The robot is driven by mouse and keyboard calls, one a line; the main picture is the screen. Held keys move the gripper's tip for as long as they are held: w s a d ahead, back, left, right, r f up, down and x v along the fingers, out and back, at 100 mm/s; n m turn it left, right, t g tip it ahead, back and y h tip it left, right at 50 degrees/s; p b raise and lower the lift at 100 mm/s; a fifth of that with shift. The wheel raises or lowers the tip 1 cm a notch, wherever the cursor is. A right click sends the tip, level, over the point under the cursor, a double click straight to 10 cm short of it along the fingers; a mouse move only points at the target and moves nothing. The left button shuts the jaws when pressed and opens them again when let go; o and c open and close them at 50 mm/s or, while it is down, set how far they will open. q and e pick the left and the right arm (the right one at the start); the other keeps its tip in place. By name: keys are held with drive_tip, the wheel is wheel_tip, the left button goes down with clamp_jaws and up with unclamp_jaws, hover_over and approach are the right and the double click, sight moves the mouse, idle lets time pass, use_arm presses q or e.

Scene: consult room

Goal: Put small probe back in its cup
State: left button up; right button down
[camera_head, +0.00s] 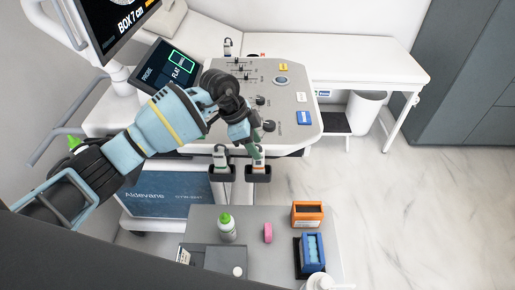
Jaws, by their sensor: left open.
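Two dark cups hang on the near edge of the ultrasound console, a left cup (222,173) and a right cup (258,174). A white probe (220,156) stands upright in the left cup. A pale probe with an orange mark (259,156) is at the right cup, its top partly hidden by my gripper; I cannot tell how it is seated or which probe is the small one. My left gripper (256,150) is open, pointing down just above the right cup, close to that probe. I cannot tell whether it touches it. My right gripper is out of view.
The console panel (290,108) lies behind the gripper, with a tilted screen (168,68) at left. Another probe (228,46) stands at its far edge. In front, a grey cart (280,262) holds a green-capped bottle (227,228), a pink item (268,233), orange and blue boxes.

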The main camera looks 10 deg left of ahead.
use_arm(q)
drive_tip(key=v, duration=0.5)
drive_tip(key=shift+r, duration=0.1)
